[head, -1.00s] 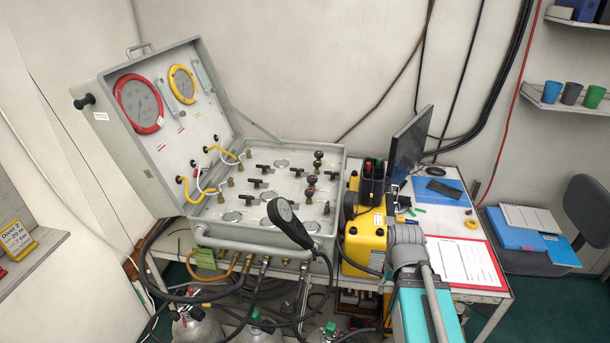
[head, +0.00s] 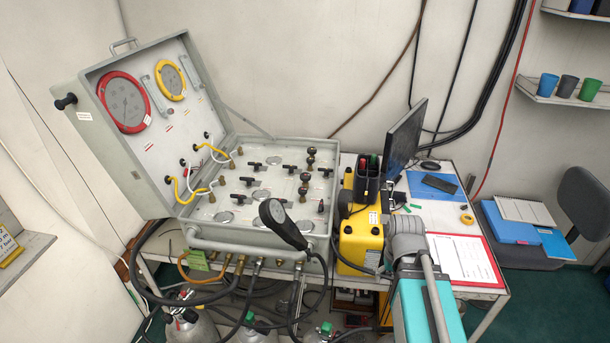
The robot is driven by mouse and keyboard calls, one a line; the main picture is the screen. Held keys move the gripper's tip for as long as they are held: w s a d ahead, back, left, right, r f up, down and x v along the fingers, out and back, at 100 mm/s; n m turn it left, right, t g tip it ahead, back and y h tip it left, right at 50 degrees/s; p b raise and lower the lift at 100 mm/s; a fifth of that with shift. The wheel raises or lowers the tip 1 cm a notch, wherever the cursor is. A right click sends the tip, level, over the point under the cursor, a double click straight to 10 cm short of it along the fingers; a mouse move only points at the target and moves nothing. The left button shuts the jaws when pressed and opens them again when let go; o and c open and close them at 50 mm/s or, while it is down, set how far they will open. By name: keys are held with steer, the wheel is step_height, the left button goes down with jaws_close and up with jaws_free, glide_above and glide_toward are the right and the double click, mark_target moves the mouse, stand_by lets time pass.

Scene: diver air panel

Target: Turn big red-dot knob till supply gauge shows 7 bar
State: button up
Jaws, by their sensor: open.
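The open grey air panel case (head: 262,245) stands at the left end of the bench. Its raised lid holds a large red-rimmed gauge (head: 124,103) and a smaller yellow-rimmed gauge (head: 170,80); needles and markings are too small to read. The flat panel carries several black T-handles (head: 254,165), round grey dials (head: 224,217) and black round knobs (head: 305,177) towards its right side. I cannot make out a red dot on any knob, nor which gauge is the supply gauge.
A black handset (head: 281,222) sticks up at the case's front edge, with hoses below. A yellow box (head: 360,243), a black holder (head: 367,182) and a monitor (head: 404,142) stand right of the case. Gas cylinders (head: 190,328) stand below the bench.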

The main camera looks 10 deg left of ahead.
steer(key=w+a+r+n+p, duration=0.1)
steer(key=w+r+n+p, duration=0.1)
steer(key=w, duration=0.2)
steer(key=w+a+r+n+p, duration=0.2)
steer(key=w+r+p, duration=0.1)
steer(key=w, duration=0.2)
steer(key=w+a+r+n+p, duration=0.2)
steer(key=w+r+p, duration=0.1)
steer(key=w, duration=0.1)
steer(key=shift+w+a+r, duration=0.2)
steer(key=shift+w, duration=0.1)
steer(key=w+a+r+n+p, duration=0.2)
steer(key=w, duration=0.1)
steer(key=w+a+r+n+p, duration=0.2)
steer(key=w, duration=0.2)
steer(key=w+a+r+n+p, duration=0.1)
steer(key=w+a+r+p, duration=0.1)
steer(key=w, duration=0.2)
steer(key=shift+a+n, duration=0.2)
steer(key=shift+n, duration=0.2)
steer(key=w+a+r+n+p, duration=0.2)
steer(key=w+a+n, duration=0.3)
steer(key=w+a, duration=0.3)
steer(key=n, duration=0.6)
glide_above(305, 175)
steer(key=shift+r, duration=0.15)
steer(key=shift+f, duration=0.2)
step_height(305, 175, down, 13)
steer(key=b, duration=1.3)
steer(key=shift+f, duration=0.2)
